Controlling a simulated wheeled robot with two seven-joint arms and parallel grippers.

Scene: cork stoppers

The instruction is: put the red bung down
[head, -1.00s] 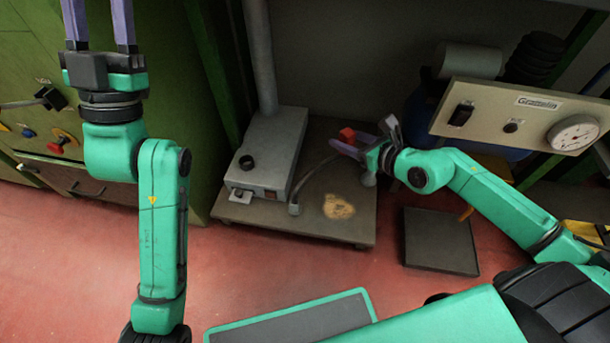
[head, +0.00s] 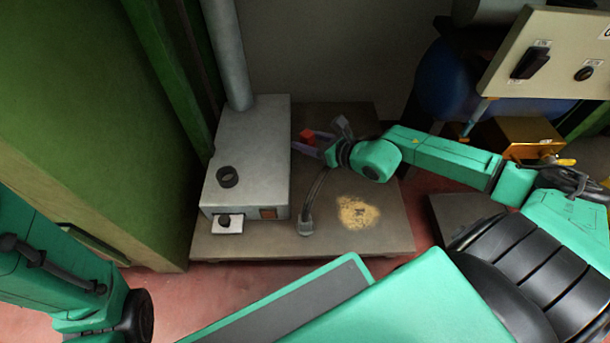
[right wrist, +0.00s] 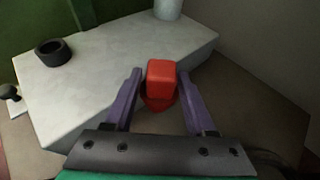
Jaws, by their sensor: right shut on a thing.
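The red bung (head: 307,136) is at the tips of my right gripper (head: 306,144), beside the grey metal box in the head view. In the right wrist view, the red bung (right wrist: 161,82) sits between the two purple fingers of my right gripper (right wrist: 158,98), which is shut on it. It has a blocky upper part and a wider, rounder part below. Whether its underside touches anything is hidden. My left gripper is out of the head view; only part of that arm shows at the lower left.
The grey box (head: 257,165) with a pipe at its back carries a black ring (head: 228,177). It stands on a brown board (head: 385,230) with a tan patch (head: 358,212) and a bent cable. A panel with switches (head: 545,60) stands at the right. The board's front right is mostly clear.

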